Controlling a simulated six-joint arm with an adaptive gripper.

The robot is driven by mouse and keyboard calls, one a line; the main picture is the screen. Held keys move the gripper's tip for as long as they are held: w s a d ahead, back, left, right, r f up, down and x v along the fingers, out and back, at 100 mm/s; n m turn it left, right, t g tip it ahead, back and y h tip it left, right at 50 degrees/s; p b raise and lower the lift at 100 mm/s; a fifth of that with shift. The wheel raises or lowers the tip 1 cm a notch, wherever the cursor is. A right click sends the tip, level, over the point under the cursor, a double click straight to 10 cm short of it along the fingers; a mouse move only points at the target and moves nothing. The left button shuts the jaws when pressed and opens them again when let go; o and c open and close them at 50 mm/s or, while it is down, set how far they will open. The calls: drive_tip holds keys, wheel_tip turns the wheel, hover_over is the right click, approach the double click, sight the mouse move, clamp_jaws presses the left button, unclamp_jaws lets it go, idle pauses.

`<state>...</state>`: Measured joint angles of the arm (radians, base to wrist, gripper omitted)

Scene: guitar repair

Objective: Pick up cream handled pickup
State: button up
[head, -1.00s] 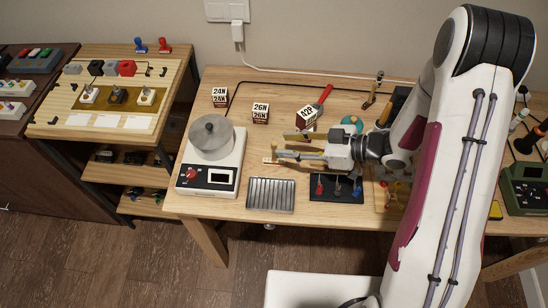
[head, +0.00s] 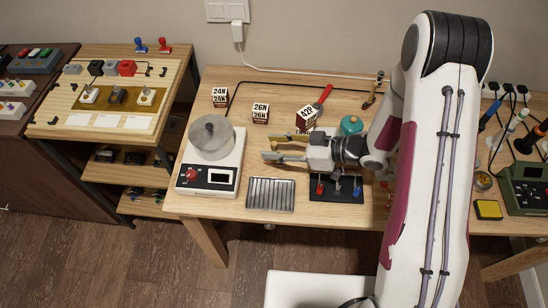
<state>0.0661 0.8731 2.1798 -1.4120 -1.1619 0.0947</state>
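Several small handled pieces stand on a gold plate on the wooden side bench at the left. One pale piece (head: 89,95) is at the plate's left end, a dark one (head: 117,96) in the middle, and another pale one (head: 147,95) at its right end. Both pale ones look white to cream; I cannot tell which is the cream handled pickup. My gripper (head: 268,147) is over the main table, far to the right of these pieces. Its two fingers point left and are spread apart, with nothing seen between them.
A white machine with a round pot (head: 210,150) stands at the table's left end. A ridged metal tray (head: 270,194) and a black mat (head: 325,197) lie near the front edge. Labelled boxes (head: 260,113) stand behind my gripper. A gap separates table and side bench.

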drive_tip(key=shift+w+a+f, duration=0.1)
drive_tip(key=shift+a+f, duration=0.05)
drive_tip(key=shift+a, duration=0.15)
clamp_jaws()
idle(0.5)
drive_tip(key=shift+r, duration=5.05)
